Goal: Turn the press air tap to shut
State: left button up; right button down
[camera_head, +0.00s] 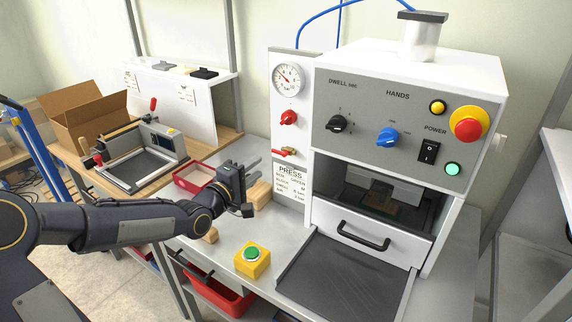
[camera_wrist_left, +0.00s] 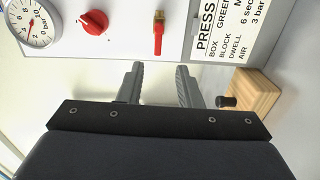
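The press air tap (camera_head: 285,152) is a small red lever with a brass end on the white panel, below the red knob and above the PRESS card. Its lever lies roughly level, pointing left from the brass end. The tap also shows in the left wrist view (camera_wrist_left: 158,34). My left gripper (camera_head: 256,170) is just left of the panel and a little below the tap. In the left wrist view its two fingers (camera_wrist_left: 159,84) are apart and empty, pointing towards the tap without touching it. My right gripper is not in view.
A pressure gauge (camera_head: 288,79) and red knob (camera_head: 289,118) sit above the tap. The PRESS card (camera_head: 292,184) is below. A wooden block (camera_wrist_left: 250,92) is near the fingers. The yellow button box (camera_head: 252,262) stands in front. The press (camera_head: 420,75) stands right.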

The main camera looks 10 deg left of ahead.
aim_at(275, 152)
pick_arm(q)
jog(key=p+x, duration=0.1)
jog(key=x, duration=0.7)
jog(key=shift+r, duration=0.1)
jog(key=shift+a, duration=0.1)
grip_shut()
